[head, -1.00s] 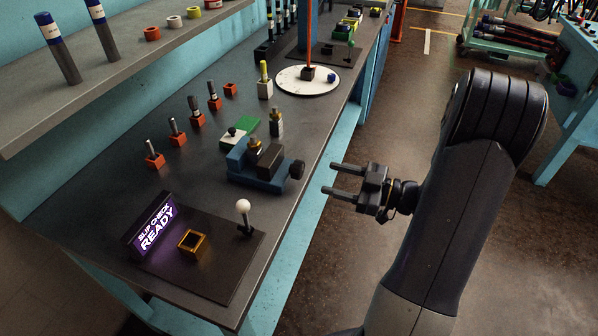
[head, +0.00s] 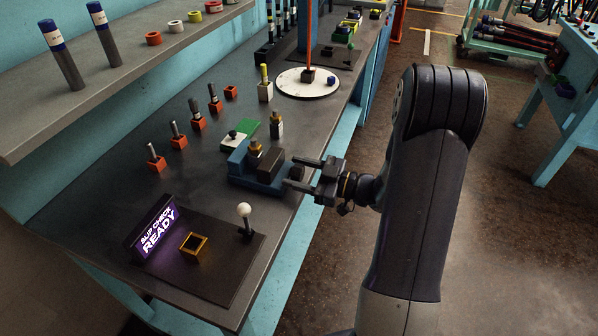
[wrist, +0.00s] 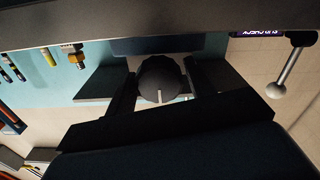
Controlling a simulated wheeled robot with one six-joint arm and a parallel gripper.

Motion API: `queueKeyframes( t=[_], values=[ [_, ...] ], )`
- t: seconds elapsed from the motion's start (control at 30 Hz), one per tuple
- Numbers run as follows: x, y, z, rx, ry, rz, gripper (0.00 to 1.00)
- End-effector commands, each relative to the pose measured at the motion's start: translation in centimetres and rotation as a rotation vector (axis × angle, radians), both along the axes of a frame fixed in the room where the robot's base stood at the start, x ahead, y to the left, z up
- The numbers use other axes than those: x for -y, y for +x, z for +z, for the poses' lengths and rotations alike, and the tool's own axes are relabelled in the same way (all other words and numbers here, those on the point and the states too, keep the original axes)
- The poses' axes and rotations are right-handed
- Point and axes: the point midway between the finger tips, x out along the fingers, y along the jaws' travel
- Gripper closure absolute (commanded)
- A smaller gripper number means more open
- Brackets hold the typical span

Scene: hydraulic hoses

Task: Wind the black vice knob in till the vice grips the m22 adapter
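The blue vice (head: 245,176) stands on the dark bench, with a dark jaw block (head: 270,163). The brass m22 adapter (head: 254,147) sits upright at the jaws; whether they touch it is not clear. The black vice knob (head: 297,172) is on the vice's right end and shows round, with a pale mark, in the wrist view (wrist: 161,80). My gripper (head: 289,170) is open, its two fingers reaching to either side of the knob. In the wrist view the knob lies between the fingers (wrist: 160,88), with no clear grip on it.
A white-balled lever (head: 244,210) and a gold-rimmed socket (head: 193,244) stand in front, beside the lit sign (head: 152,228). Another brass fitting (head: 276,118) stands behind the vice. A white round plate (head: 308,83) is farther back.

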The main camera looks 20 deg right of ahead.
Motion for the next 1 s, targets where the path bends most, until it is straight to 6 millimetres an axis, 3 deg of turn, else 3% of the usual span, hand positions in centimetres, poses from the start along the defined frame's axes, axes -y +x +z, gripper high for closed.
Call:
queueKeyframes(
  t=[0.37,0.67,1.0],
  values=[
    [0.03,-0.01,0.02,0.000,0.000,0.000,0.79],
    [0.04,-0.02,0.19,-0.037,0.026,0.000,0.80],
    [0.08,0.05,0.35,-0.213,0.150,0.000,0.80]
  ],
)
